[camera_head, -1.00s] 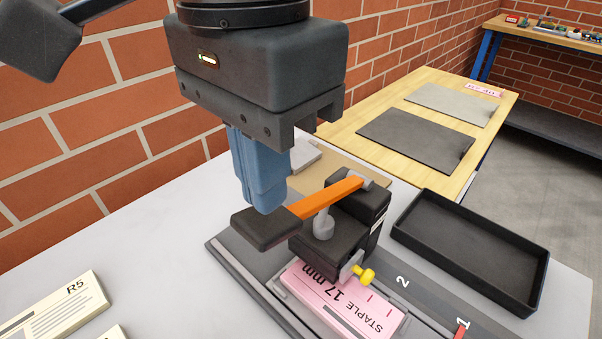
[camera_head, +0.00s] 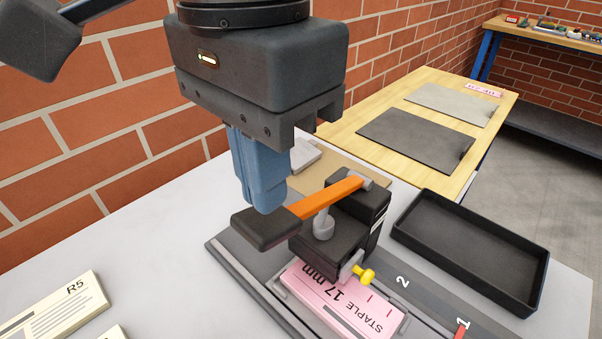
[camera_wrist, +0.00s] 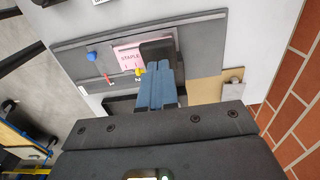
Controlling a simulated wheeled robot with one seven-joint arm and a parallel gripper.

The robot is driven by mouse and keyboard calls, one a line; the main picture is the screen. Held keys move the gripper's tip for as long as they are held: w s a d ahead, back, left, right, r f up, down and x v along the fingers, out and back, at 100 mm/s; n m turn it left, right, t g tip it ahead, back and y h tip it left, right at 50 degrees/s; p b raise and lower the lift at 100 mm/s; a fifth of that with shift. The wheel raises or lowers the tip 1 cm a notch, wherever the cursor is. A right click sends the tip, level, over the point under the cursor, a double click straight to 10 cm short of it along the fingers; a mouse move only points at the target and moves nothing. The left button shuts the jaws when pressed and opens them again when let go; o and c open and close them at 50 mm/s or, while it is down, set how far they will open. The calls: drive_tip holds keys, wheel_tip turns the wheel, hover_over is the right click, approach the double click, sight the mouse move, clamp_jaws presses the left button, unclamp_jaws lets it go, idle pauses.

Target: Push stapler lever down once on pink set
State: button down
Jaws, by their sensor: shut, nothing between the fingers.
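The stapler (camera_head: 345,226) is a black block on a grey base with an orange lever (camera_head: 325,199) that ends in a black pad (camera_head: 264,229). The lever slopes slightly down toward the pad, and the pad is raised above the base. The pink set (camera_head: 345,300), printed "STAPLE 17 mm", lies under the stapler head; it also shows in the wrist view (camera_wrist: 127,58). My gripper (camera_head: 265,208) has blue fingers, shut and empty, pointing down. The fingertips are just above or at the lever pad; contact cannot be told. In the wrist view the fingers (camera_wrist: 157,70) reach toward the black pad.
A black tray (camera_head: 470,250) stands right of the stapler. Cream sheets marked R5 (camera_head: 55,312) lie at the lower left. A wooden table (camera_head: 360,118) with two grey mats stands behind. A brick wall (camera_head: 100,150) runs along the left.

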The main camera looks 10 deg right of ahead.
drive_tip(key=shift+f, duration=0.15)
drive_tip(key=shift+f+b, duration=0.3)
drive_tip(key=shift+f, duration=0.05)
